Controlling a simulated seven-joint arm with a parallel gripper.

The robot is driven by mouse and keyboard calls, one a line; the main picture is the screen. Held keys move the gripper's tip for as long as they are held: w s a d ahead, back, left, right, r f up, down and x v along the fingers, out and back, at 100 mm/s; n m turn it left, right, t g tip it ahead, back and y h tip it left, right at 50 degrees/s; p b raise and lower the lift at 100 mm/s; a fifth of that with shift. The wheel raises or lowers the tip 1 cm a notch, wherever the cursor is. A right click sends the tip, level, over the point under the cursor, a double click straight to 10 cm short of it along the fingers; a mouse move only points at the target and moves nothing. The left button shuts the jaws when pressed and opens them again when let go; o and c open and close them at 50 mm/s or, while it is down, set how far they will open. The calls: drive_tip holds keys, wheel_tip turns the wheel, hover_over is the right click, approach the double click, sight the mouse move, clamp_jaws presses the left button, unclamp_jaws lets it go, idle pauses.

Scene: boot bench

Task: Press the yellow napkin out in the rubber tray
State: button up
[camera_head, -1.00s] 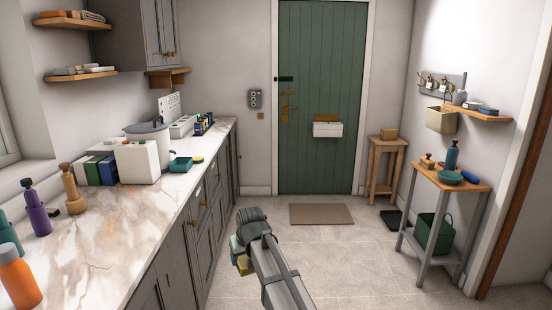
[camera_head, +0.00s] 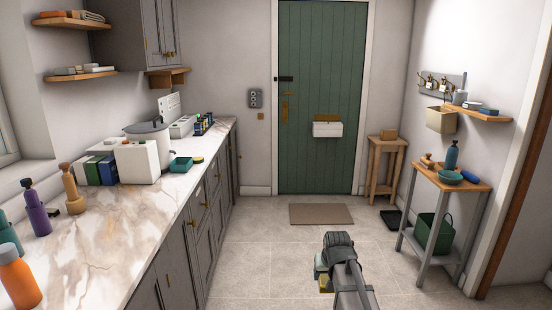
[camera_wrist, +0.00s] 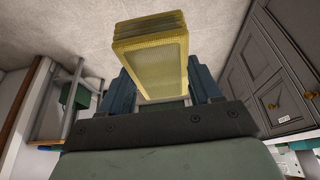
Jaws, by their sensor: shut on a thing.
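The yellow napkin (camera_wrist: 150,58) is a folded, layered block held between the two blue fingers of my gripper (camera_wrist: 163,92) in the wrist view. The napkin is in the air above the tiled floor. A flat black tray (camera_head: 391,220), which looks like the rubber tray, lies on the floor by the wooden stool, farther back and to the right of my gripper.
A wooden stool (camera_head: 387,160) stands behind the tray. A grey-legged side table (camera_head: 406,239) with a green basket (camera_head: 432,232) is at the right. The marble counter (camera_head: 110,240) runs along the left. A brown mat (camera_head: 321,214) lies before the green door. The middle floor is clear.

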drive_tip(key=s+r, duration=0.3)
drive_tip(key=s, duration=0.4)
drive_tip(key=w+a+r, duration=0.2)
drive_tip(key=a+r, duration=0.1)
drive_tip(key=a, duration=1.3)
drive_tip(key=w+a+r, duration=0.1)
drive_tip(key=a+r, duration=0.2)
drive_tip(key=a, duration=1.4)
drive_tip(key=shift+m+h, duration=0.3)
drive_tip(key=shift+m, duration=0.5)
drive_tip(key=s+a+r, duration=0.2)
drive_tip(key=s+a, duration=0.2)
drive_tip(key=a, duration=0.5)
drive_tip(key=s+a+r, duration=0.2)
drive_tip(key=s+a, duration=0.2)
drive_tip(key=a, duration=0.6)
drive_tip(key=s+a+r, duration=0.3)
drive_tip(key=s+a, duration=0.2)
drive_tip(key=a, duration=0.4)
drive_tip(key=shift+a, duration=0.2)
drive_tip(key=s+a+r, duration=0.2)
drive_tip(key=s+a, duration=0.5)
drive_tip(key=s, duration=0.4)
drive_tip(key=s+a+r, duration=0.1)
drive_tip(key=s+a, duration=0.7)
drive_tip(key=s, duration=0.2)
drive_tip(key=s+n, duration=0.2)
drive_tip(key=s, duration=2.9)
drive_tip(key=shift+s+f, duration=0.1)
drive_tip(key=shift+f, duration=3.3)
